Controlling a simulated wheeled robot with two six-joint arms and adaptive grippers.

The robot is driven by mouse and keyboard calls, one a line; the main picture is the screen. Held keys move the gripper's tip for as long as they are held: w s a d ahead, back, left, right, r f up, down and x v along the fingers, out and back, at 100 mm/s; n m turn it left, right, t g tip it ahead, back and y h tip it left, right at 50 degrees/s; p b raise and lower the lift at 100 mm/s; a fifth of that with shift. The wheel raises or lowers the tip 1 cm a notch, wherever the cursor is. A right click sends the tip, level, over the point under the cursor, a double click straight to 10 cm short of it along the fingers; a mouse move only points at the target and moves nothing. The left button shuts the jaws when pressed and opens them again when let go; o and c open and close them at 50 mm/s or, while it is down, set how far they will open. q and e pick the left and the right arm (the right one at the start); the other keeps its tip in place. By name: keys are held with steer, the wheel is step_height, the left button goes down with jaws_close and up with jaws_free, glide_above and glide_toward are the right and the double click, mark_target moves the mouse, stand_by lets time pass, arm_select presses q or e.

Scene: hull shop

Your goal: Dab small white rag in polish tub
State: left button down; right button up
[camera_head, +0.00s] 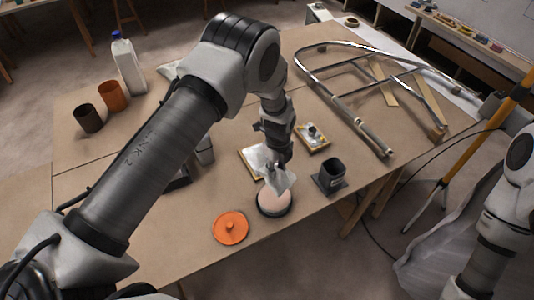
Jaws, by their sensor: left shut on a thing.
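My left gripper (276,167) points down over the bench and is shut on a small white rag (279,181). The rag hangs from the fingertips at the polish tub (273,208), a round dark tub with pale pink polish inside. The rag's lower end overlaps the far part of the tub in the picture; I cannot tell whether it touches the polish. An orange lid (230,228) with a knob lies on the bench to the left of the tub. My right arm shows at the right edge, but its gripper is not in view.
A dark square cup (331,172) stands right of the tub. A small board with fittings (312,137) lies behind it. A bent metal tube frame (362,125) fills the back right. Two cups (111,96) and a bottle (127,62) stand back left. The bench's front left is clear.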

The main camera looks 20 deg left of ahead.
mark_target(274, 181)
arm_select(q)
steer(key=s, duration=0.1)
steer(key=s+f, duration=0.1)
steer(key=s, duration=0.1)
steer(key=shift+d+p, duration=0.1)
steer(key=shift+p, duration=0.25)
step_height(274, 181, down, 6)
steer(key=b, duration=0.5)
steer(key=shift+w+r, duration=0.1)
steer(key=shift+r, duration=0.1)
arm_select(e)
step_height(274, 181, down, 3)
steer(key=shift+r, duration=0.2)
arm_select(q)
steer(key=shift+f+b, duration=0.35)
steer(key=shift+f, duration=0.15)
arm_select(e)
steer(key=shift+f, duration=0.25)
arm_select(q)
steer(key=shift+f, duration=0.1)
arm_select(e)
steer(key=shift+r, duration=0.1)
stand_by(0.4)
arm_select(q)
step_height(274, 181, up, 7)
steer(key=p, duration=0.6)
steer(key=shift+p, duration=0.4)
arm_select(e)
step_height(274, 181, up, 6)
steer(key=shift+r, duration=0.2)
